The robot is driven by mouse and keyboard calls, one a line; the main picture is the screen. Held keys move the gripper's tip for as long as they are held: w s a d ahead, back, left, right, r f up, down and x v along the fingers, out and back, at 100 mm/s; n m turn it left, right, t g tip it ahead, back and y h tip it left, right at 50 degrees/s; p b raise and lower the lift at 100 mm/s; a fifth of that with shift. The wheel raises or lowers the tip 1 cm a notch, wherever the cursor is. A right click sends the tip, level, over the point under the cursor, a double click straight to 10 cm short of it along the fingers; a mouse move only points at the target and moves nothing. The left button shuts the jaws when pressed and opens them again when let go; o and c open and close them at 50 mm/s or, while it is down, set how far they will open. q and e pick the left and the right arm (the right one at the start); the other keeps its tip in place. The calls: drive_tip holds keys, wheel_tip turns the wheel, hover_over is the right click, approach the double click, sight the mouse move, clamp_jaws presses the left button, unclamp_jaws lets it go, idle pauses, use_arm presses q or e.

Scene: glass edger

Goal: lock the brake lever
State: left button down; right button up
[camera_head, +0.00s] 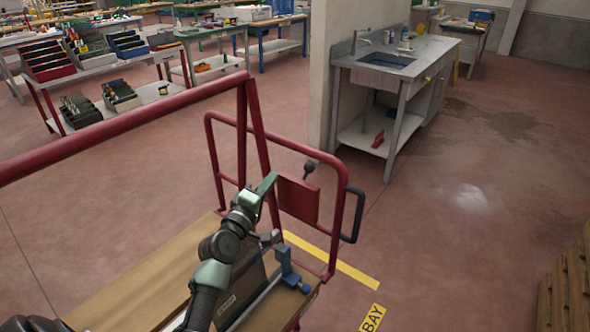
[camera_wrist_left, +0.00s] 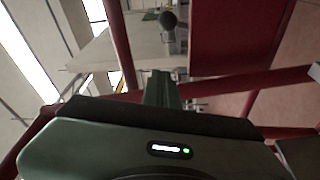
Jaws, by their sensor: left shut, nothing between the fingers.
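The brake lever (camera_head: 309,168) is a short stem with a black ball knob, standing at the upper right corner of a dark red plate (camera_head: 298,200) on the cart's red tubular end frame. In the left wrist view the round knob (camera_wrist_left: 168,20) shows beyond my fingers, with the red plate (camera_wrist_left: 235,40) beside it. My left gripper (camera_head: 268,184) is shut and empty, its green fingers just left of the plate and lower than the knob. The closed fingers show in the left wrist view (camera_wrist_left: 162,88), apart from the knob in the picture. My right gripper is not in view.
The cart's wooden deck (camera_head: 135,290) carries a dark labelled box and a blue clamp (camera_head: 288,268). Red rails (camera_head: 120,130) rise around it, with a black handle (camera_head: 355,215) at right. A sink bench (camera_head: 400,65) stands behind.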

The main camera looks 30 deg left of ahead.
sight(295, 181)
use_arm(q)
drive_tip(key=w+d, duration=0.1)
drive_tip(key=w, duration=0.1)
drive_tip(key=w+d, duration=0.1)
drive_tip(key=w, duration=0.2)
drive_tip(key=w+d+p, duration=0.1)
drive_tip(key=w, duration=0.2)
drive_tip(key=shift+w+f, duration=0.1)
drive_tip(key=shift+f, duration=0.2)
drive_tip(key=shift+w, duration=0.1)
